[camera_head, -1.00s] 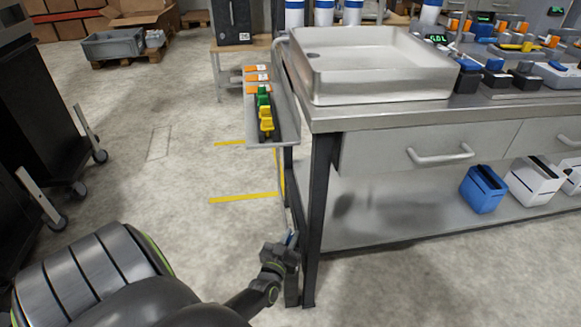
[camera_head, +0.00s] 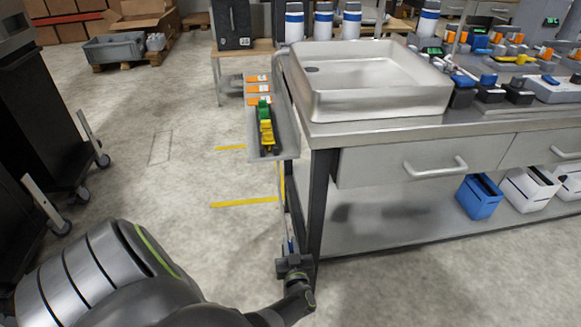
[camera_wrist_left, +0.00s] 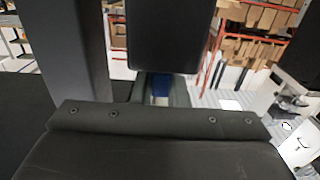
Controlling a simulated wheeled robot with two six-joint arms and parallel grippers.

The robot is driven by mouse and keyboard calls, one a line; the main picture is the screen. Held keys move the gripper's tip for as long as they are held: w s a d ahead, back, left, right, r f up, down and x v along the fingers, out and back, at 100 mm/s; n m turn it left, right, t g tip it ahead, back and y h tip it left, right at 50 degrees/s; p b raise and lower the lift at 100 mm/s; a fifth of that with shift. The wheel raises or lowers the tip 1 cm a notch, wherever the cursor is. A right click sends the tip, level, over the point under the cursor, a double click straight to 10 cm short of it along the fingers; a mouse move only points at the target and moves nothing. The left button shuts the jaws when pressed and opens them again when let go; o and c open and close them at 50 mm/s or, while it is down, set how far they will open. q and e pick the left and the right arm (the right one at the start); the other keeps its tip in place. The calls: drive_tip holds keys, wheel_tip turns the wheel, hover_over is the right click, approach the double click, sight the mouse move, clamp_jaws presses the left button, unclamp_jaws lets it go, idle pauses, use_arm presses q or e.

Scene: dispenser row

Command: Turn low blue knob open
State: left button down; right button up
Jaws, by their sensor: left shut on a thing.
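The low blue knob (camera_head: 290,246) shows as a small blue piece beside the front left leg of the steel bench, low down. My left gripper (camera_head: 291,259) is at it, shut on it, with the wrist below and to the right. In the left wrist view a blue part of the knob (camera_wrist_left: 160,89) shows between my two dark fingers (camera_wrist_left: 160,98). Most of the knob is hidden by the fingers and gripper body, so its exact angle is hard to tell. My right gripper is not in view.
The bench leg (camera_head: 319,215) stands close to the right of my left gripper. A steel sink (camera_head: 375,100) sits on the bench, with a side tray (camera_head: 285,140) at its left end. A blue bin (camera_head: 480,197) is on the lower shelf. The floor to the left is open.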

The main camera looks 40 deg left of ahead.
sight(291, 251)
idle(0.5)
use_arm(q)
drive_tip(key=c, duration=1.4)
unclamp_jaws()
drive_tip(key=shift+c, duration=0.2)
